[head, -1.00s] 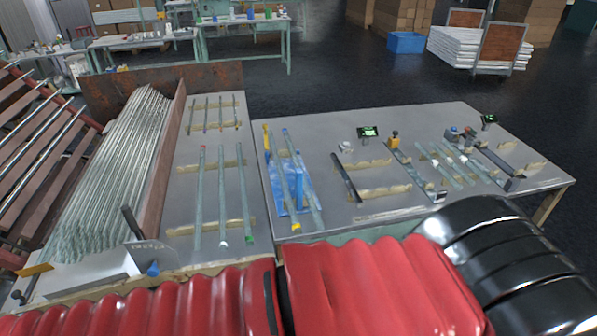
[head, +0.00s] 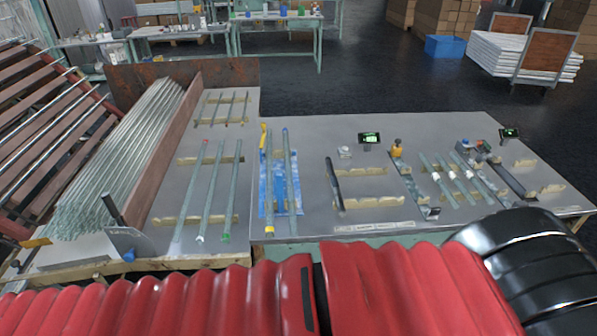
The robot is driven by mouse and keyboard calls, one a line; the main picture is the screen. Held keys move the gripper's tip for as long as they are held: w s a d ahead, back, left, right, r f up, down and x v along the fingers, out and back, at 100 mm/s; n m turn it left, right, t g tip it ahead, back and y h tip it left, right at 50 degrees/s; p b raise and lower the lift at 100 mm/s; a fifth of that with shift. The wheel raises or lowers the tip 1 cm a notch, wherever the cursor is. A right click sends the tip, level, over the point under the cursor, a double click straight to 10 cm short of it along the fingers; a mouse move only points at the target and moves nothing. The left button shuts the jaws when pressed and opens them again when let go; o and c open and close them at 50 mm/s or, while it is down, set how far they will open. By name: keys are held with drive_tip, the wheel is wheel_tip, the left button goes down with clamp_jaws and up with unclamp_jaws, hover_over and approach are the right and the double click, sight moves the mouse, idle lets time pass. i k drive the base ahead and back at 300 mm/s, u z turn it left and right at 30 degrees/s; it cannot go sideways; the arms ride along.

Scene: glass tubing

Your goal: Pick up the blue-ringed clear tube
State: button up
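A long clear tube with a blue band at its far end (head: 288,180) lies on the middle table. It lies lengthwise over a blue mat (head: 278,194), and its near end reaches close to the table's front edge. A similar tube with yellow ends (head: 267,185) lies just left of it, roughly parallel and apart. My gripper is not in view; only my red-sleeved arm and a black part of me show along the bottom.
Several tubes with coloured ends (head: 212,195) lie on wooden rests on the left table. A dark rod (head: 335,184), small devices (head: 369,138) and white-banded tubes (head: 449,182) stand to the right. Bundled tubes (head: 120,165) fill a trough at far left. Dark floor lies beyond.

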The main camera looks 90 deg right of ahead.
sight(292, 218)
drive_tip(key=z, duration=0.05)
drive_tip(key=k, duration=2.15)
drive_tip(key=z, duration=1.2)
drive_tip(key=i, duration=1)
